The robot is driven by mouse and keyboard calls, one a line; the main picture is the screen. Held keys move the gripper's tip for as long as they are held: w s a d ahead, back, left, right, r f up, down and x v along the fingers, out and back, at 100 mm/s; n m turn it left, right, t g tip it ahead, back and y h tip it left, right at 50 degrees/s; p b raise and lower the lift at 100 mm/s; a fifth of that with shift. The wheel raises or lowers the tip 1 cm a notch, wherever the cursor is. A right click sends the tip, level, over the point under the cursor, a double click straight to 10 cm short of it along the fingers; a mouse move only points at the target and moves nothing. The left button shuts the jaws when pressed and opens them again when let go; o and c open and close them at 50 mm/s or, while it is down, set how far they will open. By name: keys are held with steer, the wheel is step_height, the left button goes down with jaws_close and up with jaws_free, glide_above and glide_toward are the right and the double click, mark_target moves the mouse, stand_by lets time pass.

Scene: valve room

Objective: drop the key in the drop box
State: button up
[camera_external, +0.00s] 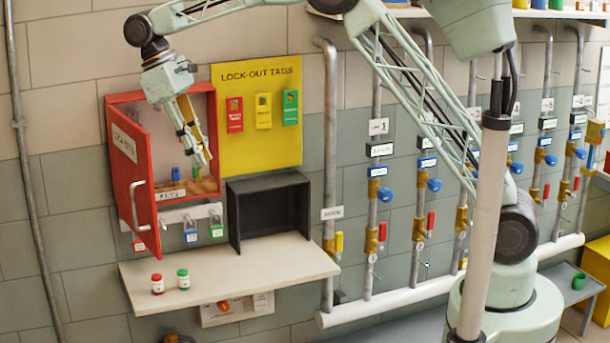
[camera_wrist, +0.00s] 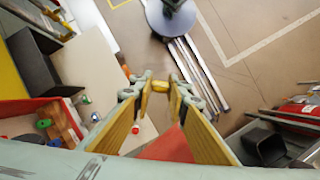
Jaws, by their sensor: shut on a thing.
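My gripper (camera_external: 202,157) hangs at the open front of the red cabinet, pointing down. A black open-fronted box (camera_external: 232,218) stands on the shelf. A dark open bin (camera_wrist: 264,146) shows in the wrist view. No drop box label is readable.
The pale shelf (camera_external: 255,267) carries a red jar-like item (camera_external: 157,284) and a green one (camera_external: 183,279). Padlocks (camera_external: 191,234) hang below the cabinet. A yellow lock-out tag board (camera_external: 258,75) is on the wall. Pipes with valves (camera_external: 372,240) stand to the right.

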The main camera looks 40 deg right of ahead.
steer(key=s+a+r+n+b, duration=0.1)
steer(key=s+a+r, duration=0.1)
steer(key=s+a, duration=0.2)
steer(key=shift+s+a+r, duration=0.15)
steer(key=shift+a+r, duration=0.25)
steer(key=shift+a, duration=0.05)
steer(key=shift+d, duration=0.15)
